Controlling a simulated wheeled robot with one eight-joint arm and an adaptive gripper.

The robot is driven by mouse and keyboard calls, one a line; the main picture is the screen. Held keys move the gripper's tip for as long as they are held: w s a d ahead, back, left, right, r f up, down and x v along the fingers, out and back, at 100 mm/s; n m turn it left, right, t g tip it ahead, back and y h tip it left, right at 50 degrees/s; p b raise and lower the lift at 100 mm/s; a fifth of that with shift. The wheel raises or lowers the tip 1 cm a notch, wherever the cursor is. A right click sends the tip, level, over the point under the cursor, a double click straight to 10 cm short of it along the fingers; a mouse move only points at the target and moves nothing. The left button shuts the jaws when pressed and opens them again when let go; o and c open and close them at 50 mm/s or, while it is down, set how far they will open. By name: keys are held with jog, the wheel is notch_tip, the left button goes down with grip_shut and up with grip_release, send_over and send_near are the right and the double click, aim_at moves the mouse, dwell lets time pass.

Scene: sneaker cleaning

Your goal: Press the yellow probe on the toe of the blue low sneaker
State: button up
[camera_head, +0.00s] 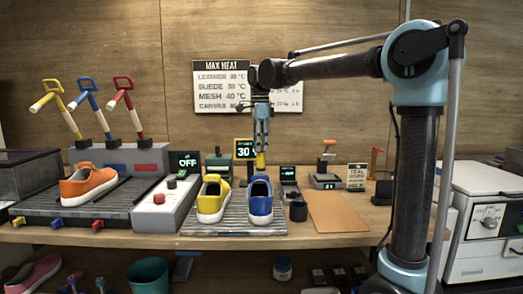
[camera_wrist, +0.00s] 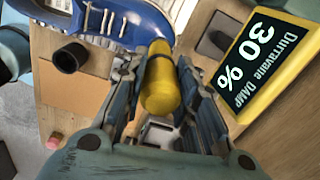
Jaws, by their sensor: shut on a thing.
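The blue low sneaker (camera_head: 260,205) stands on a grey ribbed mat (camera_head: 232,226), to the right of a yellow sneaker (camera_head: 213,203). My gripper (camera_head: 262,140) points down behind and above the blue sneaker and is shut on the yellow probe (camera_head: 261,160). In the wrist view the yellow probe (camera_wrist: 160,88) lies between the fingers, its far end close to the blue sneaker (camera_wrist: 125,22) with its white sole edge and laces. I cannot tell whether the probe touches the shoe.
A yellow-framed display (camera_wrist: 268,55) reads "Durravane DAMP 30 %". A dark cup (camera_head: 298,211) stands just right of the blue sneaker, beside a brown mat (camera_head: 336,213). An orange sneaker (camera_head: 88,184) sits on the left rack. Colored-handle levers (camera_head: 87,105) stand behind it.

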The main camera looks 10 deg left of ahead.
jog(key=shift+r, duration=1.9)
